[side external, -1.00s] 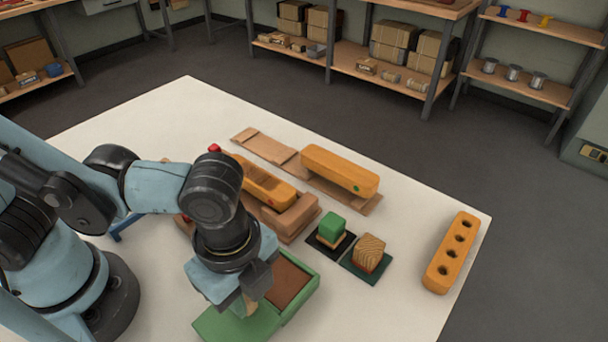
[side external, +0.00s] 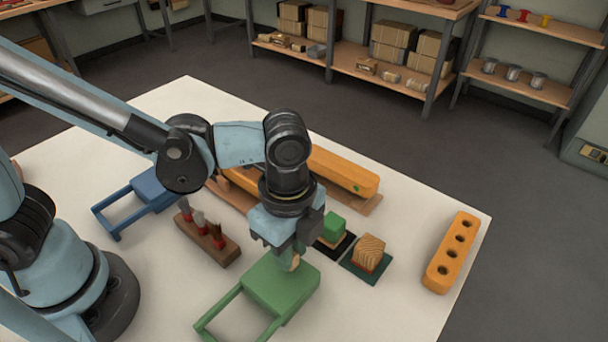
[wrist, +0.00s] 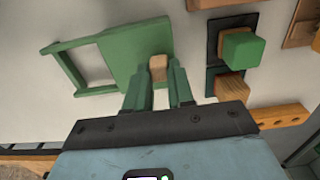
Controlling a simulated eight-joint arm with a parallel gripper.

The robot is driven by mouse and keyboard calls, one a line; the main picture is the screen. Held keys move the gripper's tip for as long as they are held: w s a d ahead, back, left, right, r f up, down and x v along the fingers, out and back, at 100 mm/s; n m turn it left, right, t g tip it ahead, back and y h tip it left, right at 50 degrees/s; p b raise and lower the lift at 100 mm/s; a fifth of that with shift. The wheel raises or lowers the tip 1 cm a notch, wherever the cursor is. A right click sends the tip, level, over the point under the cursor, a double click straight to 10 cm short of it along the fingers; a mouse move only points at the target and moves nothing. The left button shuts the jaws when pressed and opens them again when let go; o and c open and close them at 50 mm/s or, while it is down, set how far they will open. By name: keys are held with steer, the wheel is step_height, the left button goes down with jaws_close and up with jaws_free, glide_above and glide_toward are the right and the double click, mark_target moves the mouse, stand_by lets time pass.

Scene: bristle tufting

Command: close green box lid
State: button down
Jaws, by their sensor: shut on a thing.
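The green box lid (side external: 275,284) lies flat over the green box at the front of the white table, and no brown inside shows. It also shows in the wrist view (wrist: 125,52). A small wooden knob (wrist: 158,68) stands on the lid near one end. My gripper (wrist: 159,80) is shut on this knob, with one finger on each side. In the side view my gripper (side external: 290,259) is low over the lid's far end. Two green rails (side external: 220,308) with an end bar extend from the box to the lower left, open between them.
A green block (side external: 333,226) and a striped wooden block (side external: 369,254) stand on dark pads close to the right of my gripper. A holder with red-handled brushes (side external: 207,238) and a blue frame (side external: 150,187) are to the left. An orange block with holes (side external: 452,252) is at the right.

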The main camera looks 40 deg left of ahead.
steer(key=shift+w, duration=0.3)
steer(key=c, duration=1)
jaws_free()
steer(key=shift+s, duration=0.1)
steer(key=shift+o, duration=0.2)
steer(key=shift+r, duration=0.1)
step_height(320, 180, up, 12)
steer(key=shift+a, duration=0.1)
steer(key=w+a+f+n+t, duration=0.1)
steer(key=a+f+n+t, duration=0.1)
steer(key=a+n, duration=0.7)
steer(key=w+a+f+n+t, duration=0.2)
steer(key=a+n+t, duration=0.3)
steer(key=a+n, duration=0.4)
steer(key=a, duration=0.2)
steer(key=shift+w+a, duration=0.2)
steer(key=shift+a, duration=0.2)
